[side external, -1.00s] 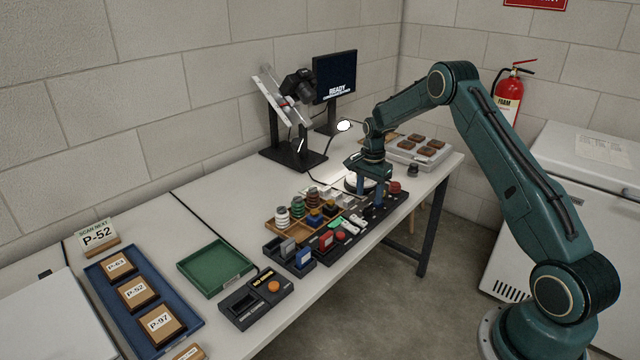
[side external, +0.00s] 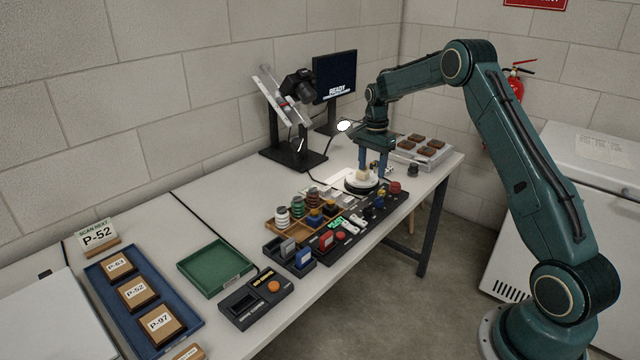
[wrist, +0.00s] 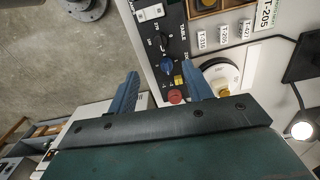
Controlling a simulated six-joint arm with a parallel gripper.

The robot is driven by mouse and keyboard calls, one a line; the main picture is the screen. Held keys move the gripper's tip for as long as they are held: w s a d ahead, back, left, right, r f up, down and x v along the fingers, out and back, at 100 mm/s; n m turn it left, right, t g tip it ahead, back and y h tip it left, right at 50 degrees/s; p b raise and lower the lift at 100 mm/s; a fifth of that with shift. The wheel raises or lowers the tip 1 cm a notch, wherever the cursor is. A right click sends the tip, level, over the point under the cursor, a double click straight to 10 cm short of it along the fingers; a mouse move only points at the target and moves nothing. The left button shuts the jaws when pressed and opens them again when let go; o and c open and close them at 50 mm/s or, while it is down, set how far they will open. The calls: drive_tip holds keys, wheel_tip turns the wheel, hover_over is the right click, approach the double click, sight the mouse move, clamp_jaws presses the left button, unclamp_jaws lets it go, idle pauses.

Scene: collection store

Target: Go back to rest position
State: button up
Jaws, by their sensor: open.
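My gripper (side external: 372,164) is open and empty, pointing down above the round white turntable (side external: 361,187) on the table.
A black control strip (side external: 349,238) with knobs and a red button (side external: 395,187) runs along the front edge. Behind stand a camera stand (side external: 292,156) and a monitor (side external: 335,77). A grey tray (side external: 402,154) of brown blocks is at the far end. Air above the table is free.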

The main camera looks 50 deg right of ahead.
drive_tip(key=s+a+r+n+t, duration=0.1)
drive_tip(key=s+a+r+n, duration=0.35)
drive_tip(key=a+r, duration=0.4)
drive_tip(key=s+a+r+n+t, duration=0.1)
drive_tip(key=s+a+r+n, duration=0.4)
drive_tip(key=a+r, duration=0.4)
drive_tip(key=s+a+n+t, duration=0.1)
drive_tip(key=s+a+n, duration=0.3)
drive_tip(key=s, duration=0.7)
drive_tip(key=s+a+r+n+t, duration=0.1)
drive_tip(key=s+a+n, duration=0.4)
drive_tip(key=s, duration=0.7)
drive_tip(key=shift+a+r+t, duration=0.15)
drive_tip(key=shift+a+t, duration=0.4)
drive_tip(key=shift+t, duration=0.25)
drive_tip(key=shift+w, duration=0.1)
drive_tip(key=shift+c, duration=0.4)
